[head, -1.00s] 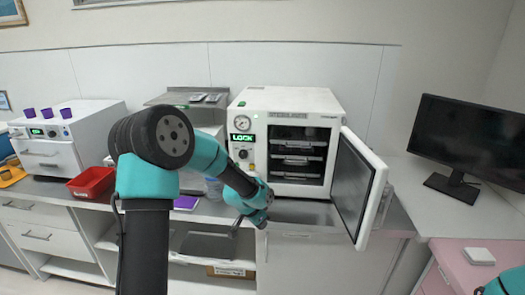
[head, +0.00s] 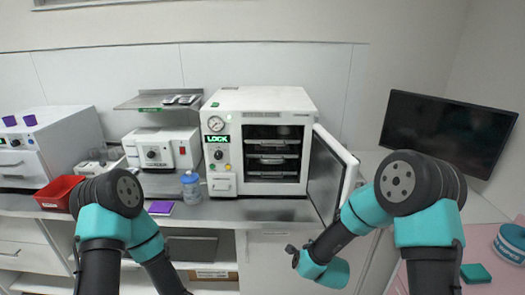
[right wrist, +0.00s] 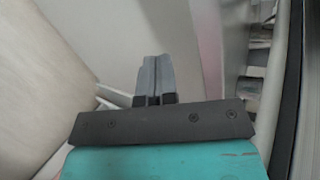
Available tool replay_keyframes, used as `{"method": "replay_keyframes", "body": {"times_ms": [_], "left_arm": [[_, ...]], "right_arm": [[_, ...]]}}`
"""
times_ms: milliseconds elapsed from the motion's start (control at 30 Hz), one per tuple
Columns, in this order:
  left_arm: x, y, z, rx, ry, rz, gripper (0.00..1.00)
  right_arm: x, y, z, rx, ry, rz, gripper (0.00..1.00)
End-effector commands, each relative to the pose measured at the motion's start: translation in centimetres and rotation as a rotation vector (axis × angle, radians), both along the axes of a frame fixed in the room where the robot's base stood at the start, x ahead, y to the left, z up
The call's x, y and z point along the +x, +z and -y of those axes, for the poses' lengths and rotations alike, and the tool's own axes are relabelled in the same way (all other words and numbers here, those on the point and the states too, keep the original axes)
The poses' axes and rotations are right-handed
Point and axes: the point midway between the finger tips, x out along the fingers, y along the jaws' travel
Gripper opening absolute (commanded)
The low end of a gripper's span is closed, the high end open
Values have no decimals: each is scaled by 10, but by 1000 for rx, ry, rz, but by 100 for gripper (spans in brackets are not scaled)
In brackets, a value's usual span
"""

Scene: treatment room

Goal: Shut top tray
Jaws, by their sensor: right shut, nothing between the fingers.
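The white sterilizer (head: 262,105) stands on the counter in the head view with its door (head: 328,172) swung open to the right. Several trays show inside its dark chamber, one above another. The top tray (head: 272,147) is the uppermost pale one; how far it sticks out is too small to tell. My right gripper (right wrist: 155,75) is shut and empty in the right wrist view, its fingers together. In the head view my right arm is bent in front of the counter, below the open door, and its fingertips are not clear. My left gripper is out of view below the frame.
A blue-lidded bottle (head: 190,188) and a purple pad (head: 160,208) are left of the sterilizer. A red bin (head: 60,191) is farther left. A monitor (head: 447,132) stands at the right. The open door stands close to my right arm.

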Motion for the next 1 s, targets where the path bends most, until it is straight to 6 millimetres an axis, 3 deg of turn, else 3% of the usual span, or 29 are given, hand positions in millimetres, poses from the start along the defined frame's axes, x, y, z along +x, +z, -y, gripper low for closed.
{"method": "replay_keyframes", "body": {"times_ms": [367,467,800,1000], "left_arm": [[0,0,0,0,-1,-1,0],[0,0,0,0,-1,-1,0],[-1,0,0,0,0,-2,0],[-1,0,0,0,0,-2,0]], "right_arm": [[34,59,-30,280,-164,131,0],[46,87,-44,421,-225,188,0],[71,215,-103,1112,-379,397,0],[70,256,-120,1361,-391,443,0]]}}
